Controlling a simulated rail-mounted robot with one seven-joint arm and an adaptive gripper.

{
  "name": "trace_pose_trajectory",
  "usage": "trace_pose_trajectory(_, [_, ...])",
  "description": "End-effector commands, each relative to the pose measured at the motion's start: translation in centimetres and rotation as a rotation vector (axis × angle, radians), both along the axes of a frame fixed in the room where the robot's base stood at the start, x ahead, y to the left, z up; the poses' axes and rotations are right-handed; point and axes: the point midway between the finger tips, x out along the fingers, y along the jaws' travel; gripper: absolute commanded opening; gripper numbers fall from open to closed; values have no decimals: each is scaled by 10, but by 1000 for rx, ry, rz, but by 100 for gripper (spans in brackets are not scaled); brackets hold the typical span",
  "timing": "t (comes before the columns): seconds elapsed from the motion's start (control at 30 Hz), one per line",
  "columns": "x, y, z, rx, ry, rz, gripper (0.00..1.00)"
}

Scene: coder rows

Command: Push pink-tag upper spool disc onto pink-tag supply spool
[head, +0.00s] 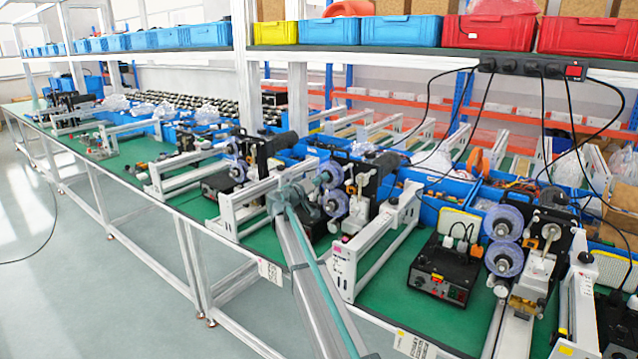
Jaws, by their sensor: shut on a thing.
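My arm reaches up from the bottom middle, and my gripper (321,184) is at the coder in the middle of the bench. It is shut on the upper spool disc (332,173), a clear bluish disc partly covered by the gripper. The supply spool behind this disc is hidden, so I cannot tell how far the disc sits on it. A second clear disc (336,206) is just below. A small pink tag (344,238) shows on a white end plate to the right of these discs.
Another coder to the right carries two clear discs (503,222), beside a black control box (443,270). White rail frames (228,205) stand close on the left. Black cables (487,95) hang from the shelf above.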

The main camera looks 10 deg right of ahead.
Motion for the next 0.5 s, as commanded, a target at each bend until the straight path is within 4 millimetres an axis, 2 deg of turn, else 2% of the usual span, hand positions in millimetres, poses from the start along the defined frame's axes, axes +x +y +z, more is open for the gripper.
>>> trace_pose_trajectory(0.1, [1,-1,1,-2,-1,1,0])
trace_pose_trajectory(0.13, [1,-1,1,-2,-1,1,39])
trace_pose_trajectory(0.27, [1,-1,1,-1,-1,0,60])
trace_pose_trajectory(0.3, [1,-1,1,-1,-1,0,63])
trace_pose_trajectory(0.5, [1,0,1,-1,0,1,63])
